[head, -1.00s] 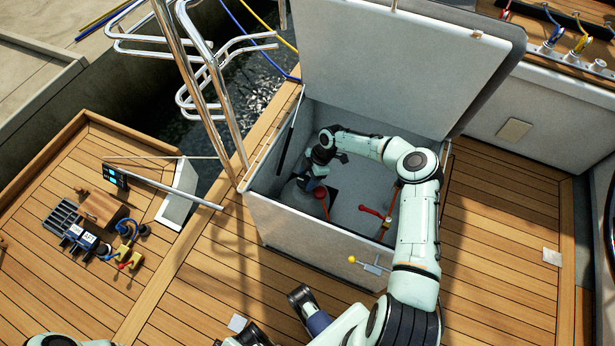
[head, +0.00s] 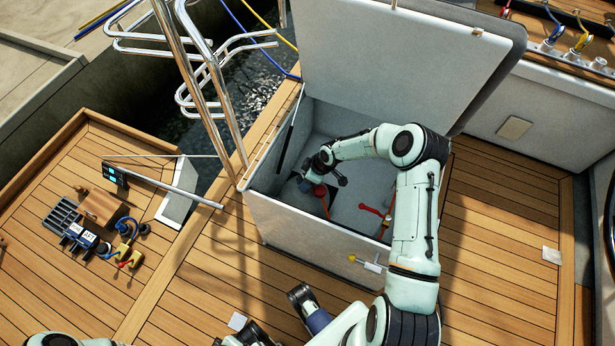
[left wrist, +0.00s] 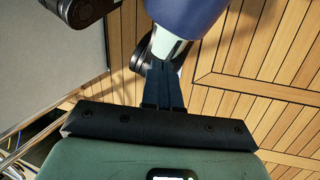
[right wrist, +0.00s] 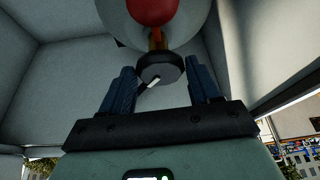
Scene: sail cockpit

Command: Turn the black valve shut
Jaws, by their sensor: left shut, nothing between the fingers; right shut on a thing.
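The black valve (right wrist: 162,69) is a round dark knob with a white mark, seen in the right wrist view below a red ball-shaped part and a brass stem. My right gripper (right wrist: 162,88) has its fingers on either side of the knob and is shut on it. In the head view my right gripper (head: 305,184) is down inside the open locker (head: 300,233), and the arm hides the knob there. My left gripper (left wrist: 163,84) is shut and empty over the wooden deck.
A red lever (head: 371,211) is in the locker, right of my right gripper. A red cap (head: 319,190) is close to it. A yellow-ended handle (head: 356,260) is on the locker front. The raised lid (head: 400,70) stands behind. Deck at right is mostly clear.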

